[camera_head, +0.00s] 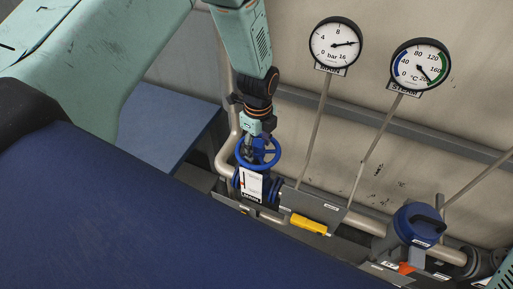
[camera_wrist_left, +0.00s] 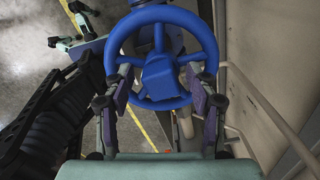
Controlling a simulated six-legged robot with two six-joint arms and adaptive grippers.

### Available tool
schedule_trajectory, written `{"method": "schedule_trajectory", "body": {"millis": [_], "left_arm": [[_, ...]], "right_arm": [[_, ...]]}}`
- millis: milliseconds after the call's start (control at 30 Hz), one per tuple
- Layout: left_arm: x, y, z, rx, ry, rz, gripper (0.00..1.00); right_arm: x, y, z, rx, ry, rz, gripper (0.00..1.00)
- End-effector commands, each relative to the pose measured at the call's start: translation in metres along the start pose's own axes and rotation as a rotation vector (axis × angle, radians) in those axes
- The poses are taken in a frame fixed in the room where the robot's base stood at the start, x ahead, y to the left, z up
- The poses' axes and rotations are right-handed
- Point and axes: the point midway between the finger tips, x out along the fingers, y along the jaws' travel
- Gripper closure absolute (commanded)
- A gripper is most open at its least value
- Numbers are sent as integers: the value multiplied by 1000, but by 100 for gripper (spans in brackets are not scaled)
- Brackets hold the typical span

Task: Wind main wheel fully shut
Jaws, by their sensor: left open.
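The main wheel is a blue handwheel (camera_head: 262,152) on a blue valve body (camera_head: 250,184) in the pipe, at the centre of the head view. In the left wrist view the wheel (camera_wrist_left: 162,58) fills the upper middle, with its rim, spokes and square hub visible. My left gripper (camera_head: 249,150) is at the wheel in the head view. In the wrist view its fingers (camera_wrist_left: 160,85) are spread apart, one on each side of the near part of the wheel. It is open; whether the fingers touch the rim cannot be told. My right gripper is not in view.
Two gauges, bar (camera_head: 335,44) and temperature (camera_head: 420,66), stand above the pipe. A yellow lever (camera_head: 309,224) and a blue device with a dark handle (camera_head: 419,224) are to the right. A blue table surface (camera_head: 165,142) lies left of the valve. The wall is close behind the pipe.

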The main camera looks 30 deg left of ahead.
Motion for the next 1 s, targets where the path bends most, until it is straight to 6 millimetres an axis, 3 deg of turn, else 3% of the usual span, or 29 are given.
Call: {"method": "schedule_trajectory", "body": {"millis": [1000], "left_arm": [[0, 0, 0, -624, 0, 0, 43]], "right_arm": [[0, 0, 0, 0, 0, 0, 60]]}}
